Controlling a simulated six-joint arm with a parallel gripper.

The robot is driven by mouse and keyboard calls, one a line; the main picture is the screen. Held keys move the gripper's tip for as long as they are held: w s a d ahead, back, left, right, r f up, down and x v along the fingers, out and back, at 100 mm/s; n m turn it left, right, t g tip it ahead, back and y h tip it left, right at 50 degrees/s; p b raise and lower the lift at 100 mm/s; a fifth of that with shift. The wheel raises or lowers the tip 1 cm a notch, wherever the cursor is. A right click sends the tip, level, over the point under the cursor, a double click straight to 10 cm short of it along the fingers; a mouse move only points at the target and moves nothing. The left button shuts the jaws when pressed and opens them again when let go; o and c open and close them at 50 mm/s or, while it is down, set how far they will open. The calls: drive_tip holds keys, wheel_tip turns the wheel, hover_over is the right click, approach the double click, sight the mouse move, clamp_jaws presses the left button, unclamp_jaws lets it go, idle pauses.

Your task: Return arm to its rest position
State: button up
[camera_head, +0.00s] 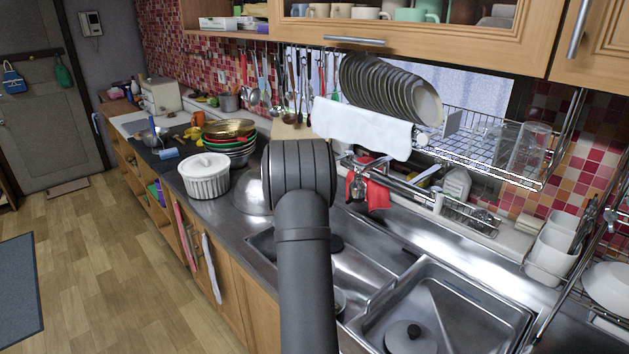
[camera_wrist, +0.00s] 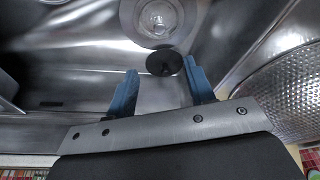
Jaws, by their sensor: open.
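My gripper (camera_wrist: 160,78) shows in the wrist view with its two blue fingers apart and nothing between them. Beyond the fingertips is the metal sink basin (camera_wrist: 75,60), with a dark round piece (camera_wrist: 164,62) and a round drain (camera_wrist: 158,17). In the head view my dark arm stands over the sink (camera_head: 375,265) and hides the gripper. Several utensils (camera_head: 290,85) hang from the rail on the tiled wall, left of the dish rack.
A rack of plates (camera_head: 385,88), a white towel (camera_head: 362,128) and a wire shelf (camera_head: 480,150) are right of my arm. A white ribbed pot (camera_head: 206,178) and stacked bowls (camera_head: 230,140) stand on the counter at left. A lid (camera_head: 410,338) lies in the right basin.

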drive_tip(key=x, duration=1.7)
drive_tip(key=shift+f, duration=0.3)
drive_tip(key=shift+r, duration=0.2)
drive_tip(key=v, duration=1.8)
drive_tip(key=x, duration=1.8)
drive_tip(key=shift+f, duration=0.35)
wheel_tip(320, 180, up, 4)
drive_tip(key=shift+f, duration=0.2)
drive_tip(key=shift+r, duration=0.7)
